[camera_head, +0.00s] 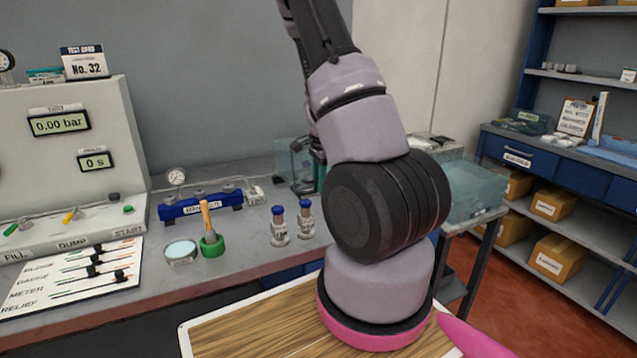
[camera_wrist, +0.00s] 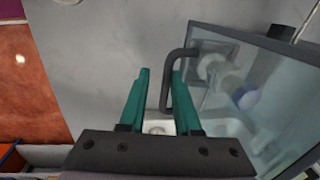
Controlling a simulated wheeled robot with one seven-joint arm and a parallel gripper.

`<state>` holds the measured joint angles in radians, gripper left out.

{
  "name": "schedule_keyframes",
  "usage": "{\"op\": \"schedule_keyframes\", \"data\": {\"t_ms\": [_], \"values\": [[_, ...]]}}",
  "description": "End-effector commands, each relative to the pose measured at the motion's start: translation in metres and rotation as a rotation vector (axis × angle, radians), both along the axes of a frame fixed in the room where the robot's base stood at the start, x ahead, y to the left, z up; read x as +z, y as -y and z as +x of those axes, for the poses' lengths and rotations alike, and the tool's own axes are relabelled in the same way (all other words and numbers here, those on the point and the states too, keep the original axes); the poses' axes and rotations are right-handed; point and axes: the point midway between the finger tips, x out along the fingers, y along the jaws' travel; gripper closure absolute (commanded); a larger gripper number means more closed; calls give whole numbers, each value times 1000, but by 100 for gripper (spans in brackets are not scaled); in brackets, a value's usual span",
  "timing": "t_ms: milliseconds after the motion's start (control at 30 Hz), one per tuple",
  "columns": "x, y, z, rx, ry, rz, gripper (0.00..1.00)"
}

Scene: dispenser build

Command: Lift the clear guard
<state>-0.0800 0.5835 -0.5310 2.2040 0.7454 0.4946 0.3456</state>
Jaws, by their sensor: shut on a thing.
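The clear guard (camera_wrist: 285,85) is a see-through box at the right of the wrist view, with a dark bent handle (camera_wrist: 183,54) at its left side. My gripper (camera_wrist: 160,74) has teal fingers on either side of the handle bar and is shut on it. Behind the clear wall are a pale fitting and a part with a blue end (camera_wrist: 245,98). In the head view the guard (camera_head: 290,160) stands at the back of the bench, and my arm hides much of it and most of my gripper. Whether the guard is raised I cannot tell.
Two blue-capped vials (camera_head: 279,227), a green-based tool (camera_head: 211,240), a round dish (camera_head: 180,251) and a blue manifold (camera_head: 200,207) with a gauge stand on the bench left of my arm. A clear tank (camera_head: 475,190) stands to the right.

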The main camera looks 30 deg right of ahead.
Motion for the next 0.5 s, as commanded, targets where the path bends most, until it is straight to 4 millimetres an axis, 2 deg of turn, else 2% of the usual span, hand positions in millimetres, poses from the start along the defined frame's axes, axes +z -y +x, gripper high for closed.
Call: {"op": "schedule_keyframes", "data": {"t_ms": [167, 500], "values": [[3, 0, 0, 0, 0, 0, 75], [27, 0, -1, 0, 0, 0, 75]]}}
